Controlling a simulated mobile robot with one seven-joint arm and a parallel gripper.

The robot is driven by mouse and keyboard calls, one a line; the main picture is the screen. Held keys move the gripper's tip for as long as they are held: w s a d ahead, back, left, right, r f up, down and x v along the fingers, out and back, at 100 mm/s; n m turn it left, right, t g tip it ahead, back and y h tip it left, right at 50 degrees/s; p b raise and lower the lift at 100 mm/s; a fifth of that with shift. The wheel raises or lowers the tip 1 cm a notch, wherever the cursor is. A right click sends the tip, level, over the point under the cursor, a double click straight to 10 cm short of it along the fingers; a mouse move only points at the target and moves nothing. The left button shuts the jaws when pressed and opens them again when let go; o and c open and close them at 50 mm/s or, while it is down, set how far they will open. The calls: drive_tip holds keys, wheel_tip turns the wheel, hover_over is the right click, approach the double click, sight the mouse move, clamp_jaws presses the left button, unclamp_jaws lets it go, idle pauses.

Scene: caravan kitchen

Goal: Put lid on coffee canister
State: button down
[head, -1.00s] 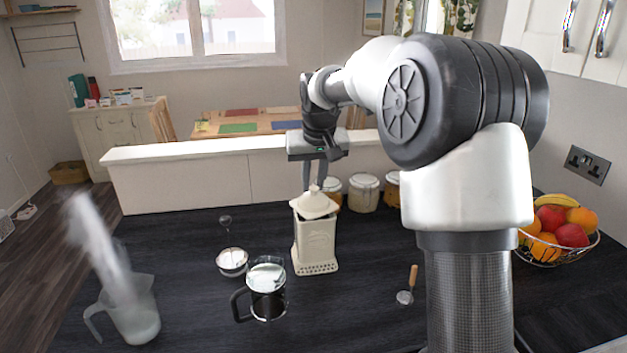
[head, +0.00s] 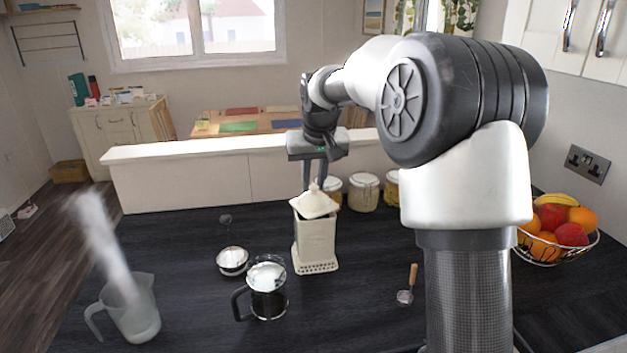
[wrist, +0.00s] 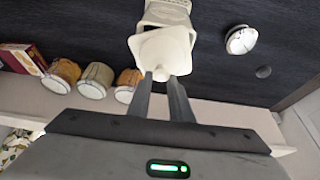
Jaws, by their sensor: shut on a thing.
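The coffee canister (head: 316,240) is a cream, square container standing upright on the dark counter. Its cream lid (head: 314,205) is at the canister's top, slightly tilted in the head view; whether it is fully seated cannot be told. My gripper (head: 315,182) points down from above and is shut on the lid's knob. In the wrist view the lid (wrist: 165,50) is at the fingertips (wrist: 162,78), with the canister (wrist: 167,12) beyond it, partly hidden by the lid.
A French press (head: 267,290), a bowl of white stuff (head: 232,261) and a steaming jug (head: 138,312) stand to the left. Several jars (head: 363,193) stand behind. A scoop (head: 408,288) and a fruit basket (head: 556,235) are to the right. A low wall (head: 200,180) borders the counter.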

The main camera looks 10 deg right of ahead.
sight(316, 209)
drive_tip(key=shift+f+b, duration=0.35)
drive_tip(key=shift+f, duration=0.2)
drive_tip(key=c, duration=1.9)
unclamp_jaws()
drive_tip(key=shift+o, duration=0.2)
drive_tip(key=shift+r, duration=0.1)
drive_tip(key=p+v, duration=0.5)
drive_tip(key=v, duration=0.5)
drive_tip(key=shift+s+r+p, duration=0.25)
drive_tip(key=shift+r+p, duration=0.1)
drive_tip(key=shift+p, duration=0.05)
drive_tip(key=shift+s, duration=0.1)
